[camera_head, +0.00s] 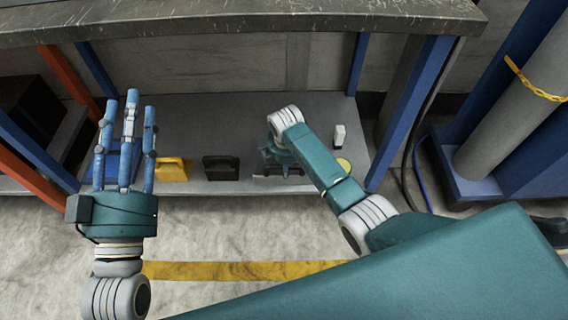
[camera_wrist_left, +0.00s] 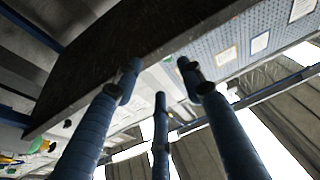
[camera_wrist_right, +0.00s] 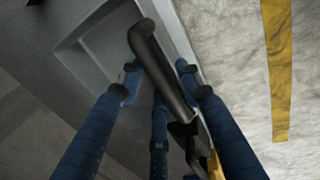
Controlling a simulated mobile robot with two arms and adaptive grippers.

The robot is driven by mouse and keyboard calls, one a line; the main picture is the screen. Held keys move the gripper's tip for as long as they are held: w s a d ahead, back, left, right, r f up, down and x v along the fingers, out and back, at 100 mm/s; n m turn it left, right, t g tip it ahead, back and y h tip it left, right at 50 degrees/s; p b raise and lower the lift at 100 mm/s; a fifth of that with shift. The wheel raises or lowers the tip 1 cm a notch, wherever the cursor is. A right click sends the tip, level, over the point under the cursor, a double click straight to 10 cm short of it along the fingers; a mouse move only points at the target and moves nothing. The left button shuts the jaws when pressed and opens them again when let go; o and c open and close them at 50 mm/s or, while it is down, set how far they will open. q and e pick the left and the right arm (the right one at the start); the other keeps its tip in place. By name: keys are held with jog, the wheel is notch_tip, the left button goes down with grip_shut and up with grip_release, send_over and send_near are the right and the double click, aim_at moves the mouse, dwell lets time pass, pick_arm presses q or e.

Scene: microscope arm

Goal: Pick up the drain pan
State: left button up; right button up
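A grey, tray-like thing with a recessed floor (camera_wrist_right: 105,45) fills the upper left of the right wrist view; it looks like the drain pan. A long dark handle-like bar (camera_wrist_right: 152,55) runs along its edge. My right gripper (camera_wrist_right: 160,82) is open, with its fingers apart and pointing at this bar. Whether they touch it cannot be told. In the head view my right arm hides most of this gripper, and dark parts (camera_head: 278,171) show below it. My left gripper (camera_head: 128,125) is open and empty, raised with fingers pointing away.
On the low grey shelf (camera_head: 225,115) stand a yellow container (camera_head: 173,169), a black container (camera_head: 221,167), a white bottle (camera_head: 339,135) and a blue item partly behind my left gripper. The worktop (camera_head: 250,22) overhangs the shelf; blue posts (camera_head: 409,110) flank it. The floor in front is clear.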

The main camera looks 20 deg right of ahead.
grip_shut()
jog(key=shift+r, duration=0.1)
